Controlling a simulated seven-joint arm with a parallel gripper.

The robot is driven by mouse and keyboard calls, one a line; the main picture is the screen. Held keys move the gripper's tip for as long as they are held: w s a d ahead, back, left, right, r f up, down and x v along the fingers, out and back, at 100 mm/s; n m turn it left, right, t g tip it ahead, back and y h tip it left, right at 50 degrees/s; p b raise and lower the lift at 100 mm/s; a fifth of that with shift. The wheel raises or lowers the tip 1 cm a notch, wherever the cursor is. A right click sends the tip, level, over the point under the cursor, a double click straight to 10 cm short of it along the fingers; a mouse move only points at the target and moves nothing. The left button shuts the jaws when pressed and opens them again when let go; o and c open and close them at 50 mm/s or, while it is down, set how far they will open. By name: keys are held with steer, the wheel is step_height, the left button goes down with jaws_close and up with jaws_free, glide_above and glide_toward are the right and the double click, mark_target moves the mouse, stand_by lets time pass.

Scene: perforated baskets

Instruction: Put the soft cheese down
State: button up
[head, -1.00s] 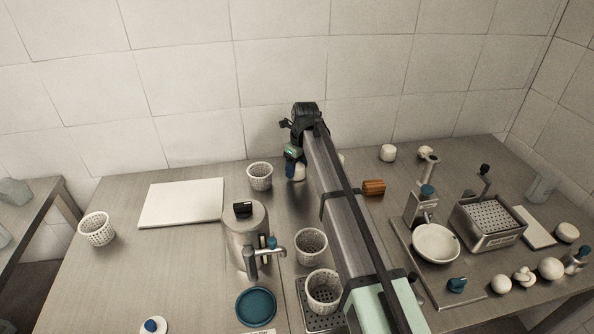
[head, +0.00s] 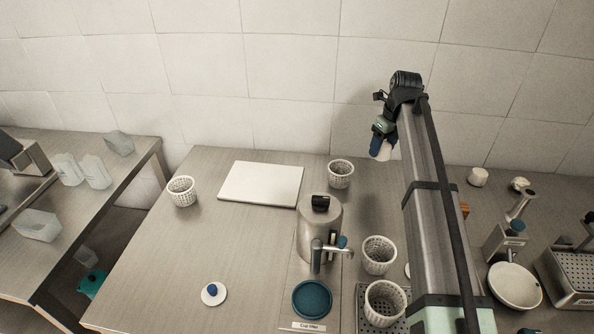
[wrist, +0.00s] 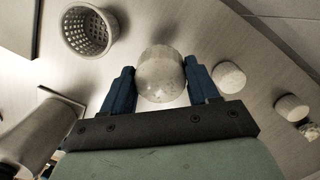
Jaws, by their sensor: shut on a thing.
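The soft cheese (wrist: 160,74) is a pale, mottled round piece. In the wrist view it sits between the two blue fingers of my gripper (wrist: 161,92), which is shut on it. In the head view my gripper (head: 380,150) is at the back of the table, right of the back perforated basket (head: 341,175). Its fingers hold the cheese (head: 376,154) above the tabletop, and only a small pale part of it shows there.
A white board (head: 260,184) lies left of the back basket. Another basket (head: 182,191) stands farther left. Two more baskets (head: 379,256) stand near a metal jug (head: 319,232). Other pale rounds (wrist: 228,77) lie right of my gripper. Table left of the jug is mostly clear.

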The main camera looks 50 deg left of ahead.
steer(key=s+a+n, duration=0.3)
steer(key=s+a, duration=0.9)
steer(key=s, duration=0.4)
steer(key=n+g, duration=0.1)
steer(key=n, duration=0.2)
glide_above(259, 187)
steer(key=shift+w+d+f, duration=0.1)
steer(key=shift+d+f, duration=0.05)
steer(key=shift+f, duration=2)
steer(key=shift+w+d+f, duration=0.1)
steer(key=shift+f, duration=2)
steer(key=shift+f, duration=0.1)
steer(key=o, duration=1.1)
step_height(259, 187, up, 12)
steer(key=d, duration=0.1)
steer(key=shift+w+d, duration=0.25)
steer(key=shift+d, duration=0.1)
